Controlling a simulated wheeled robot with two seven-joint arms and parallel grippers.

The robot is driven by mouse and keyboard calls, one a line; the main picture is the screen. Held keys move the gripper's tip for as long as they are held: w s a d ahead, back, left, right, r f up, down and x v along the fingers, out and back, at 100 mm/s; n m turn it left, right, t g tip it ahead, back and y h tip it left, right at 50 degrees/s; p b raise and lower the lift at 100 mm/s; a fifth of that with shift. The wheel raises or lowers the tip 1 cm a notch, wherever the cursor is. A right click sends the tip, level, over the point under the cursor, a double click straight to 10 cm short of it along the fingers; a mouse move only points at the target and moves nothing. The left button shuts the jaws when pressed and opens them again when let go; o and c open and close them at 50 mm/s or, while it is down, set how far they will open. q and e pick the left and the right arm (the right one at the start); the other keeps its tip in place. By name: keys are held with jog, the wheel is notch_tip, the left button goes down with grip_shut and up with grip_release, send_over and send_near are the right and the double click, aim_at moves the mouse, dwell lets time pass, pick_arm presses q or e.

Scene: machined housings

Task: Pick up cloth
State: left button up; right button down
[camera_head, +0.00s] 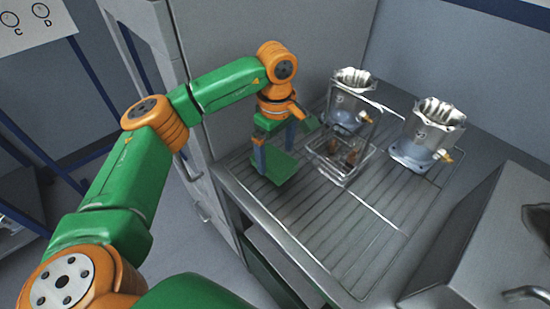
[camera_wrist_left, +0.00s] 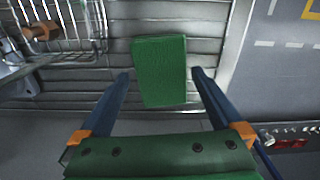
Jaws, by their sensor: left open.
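The cloth (camera_wrist_left: 159,70) is a green rectangle lying flat on the slatted metal worktop; it also shows in the head view (camera_head: 279,168) near the worktop's left edge. My left gripper (camera_wrist_left: 163,80) is open, with its two blue fingers apart on either side of the cloth's near part in the wrist view. In the head view the left gripper (camera_head: 273,150) points down over the cloth. Nothing is between its fingers that I can see gripped, and the exact height above the cloth is hard to tell. My right gripper is not in view.
A wire basket (camera_head: 341,163) holding small brownish parts stands right of the cloth. Two machined metal housings (camera_head: 353,100) (camera_head: 428,135) stand behind it. The front slats of the worktop (camera_head: 340,235) are clear. A grey metal box (camera_head: 485,240) is at the right.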

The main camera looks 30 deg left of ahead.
aim_at(272, 164)
pick_arm(q)
jog(key=shift+f, duration=0.55)
jog(key=c, duration=1.1)
jog(key=shift+r+b, duration=0.45)
jog(key=shift+r, duration=0.15)
jog(key=r, duration=0.1)
jog(key=s+r+b, duration=0.1)
jog(key=r, duration=0.1)
jog(key=shift+s+r, duration=0.25)
jog(key=s+r, duration=0.2)
jog(key=s, duration=0.2)
jog(key=s+r, duration=0.3)
jog(key=s, duration=0.1)
jog(key=s+r+p, duration=0.1)
jog(key=s+r, duration=0.2)
jog(key=s, duration=0.1)
jog(key=shift+s+a+r, duration=0.2)
jog(key=shift+s+a, duration=0.1)
